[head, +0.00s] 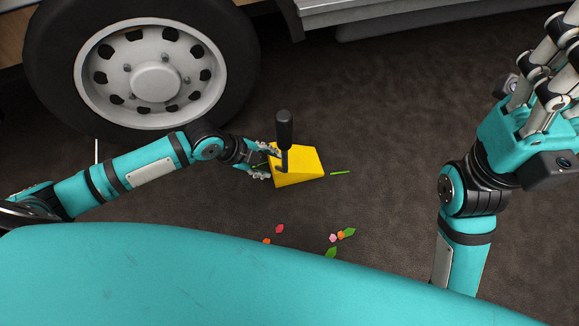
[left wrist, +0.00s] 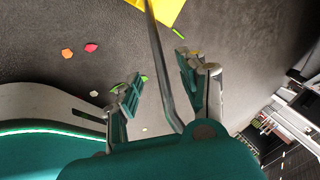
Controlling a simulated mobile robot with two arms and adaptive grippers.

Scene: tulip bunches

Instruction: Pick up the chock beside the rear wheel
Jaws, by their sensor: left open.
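The yellow wedge chock (head: 303,168) sits on the dark ground, right of the wheel (head: 155,82) and apart from it. A black grip (head: 285,130) on a thin shaft rises at its left side. My left gripper (head: 272,162) is open at the chock's left side, close to the shaft. In the left wrist view, a grey bar (left wrist: 160,60) runs between the two spread fingers, and the yellow chock (left wrist: 162,8) shows at the top edge. Whether a finger touches the bar is unclear. My right gripper (head: 545,80) is raised at the far right, its fingertips partly cut off.
Loose petals and leaves, red (head: 280,229), pink and green (head: 348,234), lie on the ground below the chock. A green stem (head: 340,172) lies at its right. The vehicle's grey side step (head: 400,12) overhangs at the top.

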